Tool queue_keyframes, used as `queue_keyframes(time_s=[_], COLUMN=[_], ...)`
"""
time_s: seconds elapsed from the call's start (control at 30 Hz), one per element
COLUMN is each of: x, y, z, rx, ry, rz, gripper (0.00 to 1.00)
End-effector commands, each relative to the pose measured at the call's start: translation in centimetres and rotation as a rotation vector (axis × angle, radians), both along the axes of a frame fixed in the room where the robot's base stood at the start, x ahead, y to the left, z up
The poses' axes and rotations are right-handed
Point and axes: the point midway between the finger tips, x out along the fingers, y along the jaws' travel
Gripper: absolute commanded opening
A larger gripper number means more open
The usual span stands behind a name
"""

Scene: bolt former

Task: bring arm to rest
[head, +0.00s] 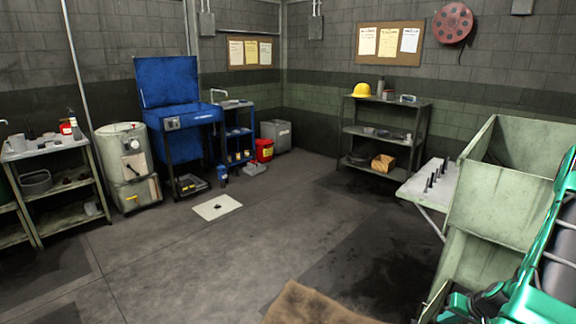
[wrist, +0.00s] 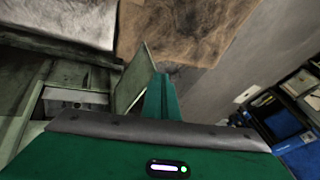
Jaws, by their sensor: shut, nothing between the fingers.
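My green arm (head: 540,270) shows at the lower right edge of the head view, beside a pale green metal bin. In the wrist view, my gripper (wrist: 164,82) shows as a narrow green shape past the grey-edged wrist housing. It is shut with nothing held. A brown mat (wrist: 185,25) lies on the floor beyond it, and a pale green panel (wrist: 131,80) stands just left of it. I cannot tell the exact gap to that panel.
The pale green bin (head: 490,212) stands close to my arm, with a light table (head: 416,188) holding dark bolts behind it. The brown mat (head: 315,304) lies in front. A flat pale panel (head: 216,207) lies on the otherwise open mid-floor. Shelves and cabinets line the walls.

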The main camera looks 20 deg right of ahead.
Motion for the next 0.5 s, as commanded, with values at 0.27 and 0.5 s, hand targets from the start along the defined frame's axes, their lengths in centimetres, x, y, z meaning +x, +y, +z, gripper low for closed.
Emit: queue_keyframes(time_s=[0.27,0.5], x=[0.5,-0.4], y=[3.6,7.4], z=[8.9,16.2], rx=[-0.039,-0.072], ry=[0.14,0.25], rz=[0.126,0.181], gripper=[0.0,0.0])
